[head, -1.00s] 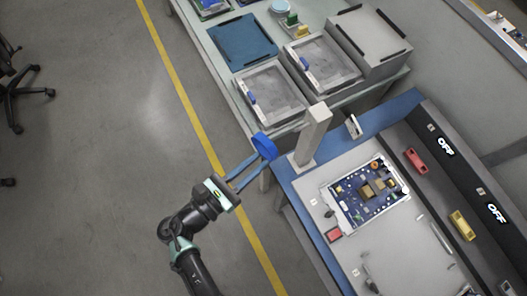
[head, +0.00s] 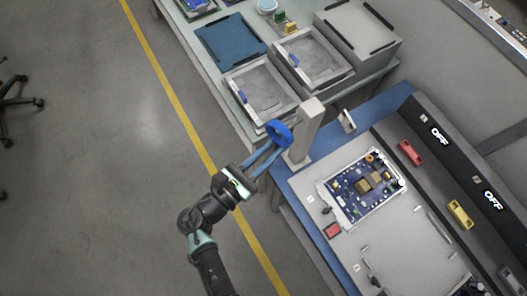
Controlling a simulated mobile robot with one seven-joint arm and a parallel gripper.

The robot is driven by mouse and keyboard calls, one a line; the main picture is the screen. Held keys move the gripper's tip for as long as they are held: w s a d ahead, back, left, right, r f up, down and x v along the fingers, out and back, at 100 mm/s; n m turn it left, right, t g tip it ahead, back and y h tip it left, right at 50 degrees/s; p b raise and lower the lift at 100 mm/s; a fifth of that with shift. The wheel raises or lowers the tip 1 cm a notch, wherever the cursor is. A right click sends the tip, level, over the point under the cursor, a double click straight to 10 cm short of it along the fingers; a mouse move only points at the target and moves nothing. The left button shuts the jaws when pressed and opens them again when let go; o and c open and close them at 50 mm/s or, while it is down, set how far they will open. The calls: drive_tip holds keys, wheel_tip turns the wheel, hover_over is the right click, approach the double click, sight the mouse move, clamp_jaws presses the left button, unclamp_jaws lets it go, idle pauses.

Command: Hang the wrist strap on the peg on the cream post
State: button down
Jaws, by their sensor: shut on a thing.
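The blue wrist strap (head: 279,133) is a ring-shaped loop at the tips of my gripper (head: 272,147). My gripper's two long blue-grey fingers are shut on it. It is held up just left of the cream post (head: 307,135), close to it in the picture; I cannot tell whether they touch. The post stands upright at the near left corner of the blue-edged workbench (head: 350,110). The peg on the post cannot be made out from here.
A small light part (head: 346,121) stands right of the post. Behind are grey trays (head: 262,88) on another table. Open floor lies left.

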drive_tip(key=shift+w+d+f+b, duration=0.1)
drive_tip(key=shift+w+d+b, duration=0.05)
drive_tip(key=shift+w+d, duration=0.35)
drive_tip(key=shift+w+d+f+b, duration=0.15)
drive_tip(key=shift+w+d, duration=0.1)
drive_tip(key=shift+d, duration=0.35)
drive_tip(key=shift+w+d+f+b, duration=0.4)
drive_tip(key=shift+d+f, duration=0.05)
drive_tip(key=shift+d, duration=0.05)
drive_tip(key=c, duration=0.7)
unclamp_jaws()
drive_tip(key=shift+c, duration=0.2)
drive_tip(key=shift+s+a, duration=0.1)
